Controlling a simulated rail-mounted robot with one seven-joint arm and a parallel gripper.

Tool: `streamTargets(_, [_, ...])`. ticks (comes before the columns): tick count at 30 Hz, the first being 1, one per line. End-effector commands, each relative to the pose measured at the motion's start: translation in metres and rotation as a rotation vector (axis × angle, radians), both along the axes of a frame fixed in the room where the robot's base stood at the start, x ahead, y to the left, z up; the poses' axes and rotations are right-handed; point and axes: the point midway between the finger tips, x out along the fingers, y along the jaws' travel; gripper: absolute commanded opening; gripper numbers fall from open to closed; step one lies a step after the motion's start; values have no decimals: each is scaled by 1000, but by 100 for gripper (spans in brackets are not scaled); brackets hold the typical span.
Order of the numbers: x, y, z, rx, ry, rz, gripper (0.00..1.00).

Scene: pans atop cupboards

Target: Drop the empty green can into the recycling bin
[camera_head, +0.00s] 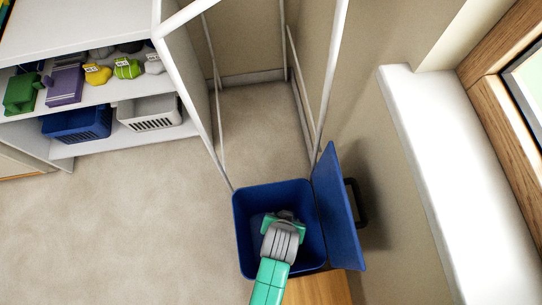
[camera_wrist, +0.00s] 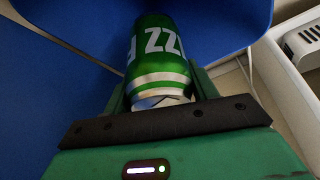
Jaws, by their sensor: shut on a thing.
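The green can (camera_wrist: 157,55) has white lettering and a silver band. It is between the fingers of my gripper (camera_wrist: 160,92) in the wrist view, and the gripper is shut on it. The blue recycling bin (camera_head: 241,232) stands on the floor with its blue lid (camera_head: 338,210) swung open to the right. In the head view my gripper (camera_head: 284,219) is over the bin's opening, and my wrist hides the can there. The blue bin wall (camera_wrist: 45,85) fills much of the wrist view.
A white shelf (camera_head: 95,97) at the left holds colored items, a blue basket (camera_head: 77,124) and a white basket (camera_head: 149,112). A thin white frame (camera_head: 214,95) rises behind the bin. A white sill (camera_head: 435,170) and wall are at the right. The carpet left of the bin is clear.

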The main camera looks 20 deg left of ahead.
Motion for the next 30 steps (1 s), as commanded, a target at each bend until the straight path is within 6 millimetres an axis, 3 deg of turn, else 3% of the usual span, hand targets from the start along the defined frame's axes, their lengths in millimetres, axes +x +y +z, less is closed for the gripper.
streamTargets(8, [-1, 0, -9, 0, 0, 0, 36])
streamTargets(21, [-1, 0, -62, 0, 0, 0, 36])
streamTargets(29, [-1, 0, -60, 0, 1, 0, 36])
streamTargets(30, [-1, 0, -60, 0, 1, 0, 61])
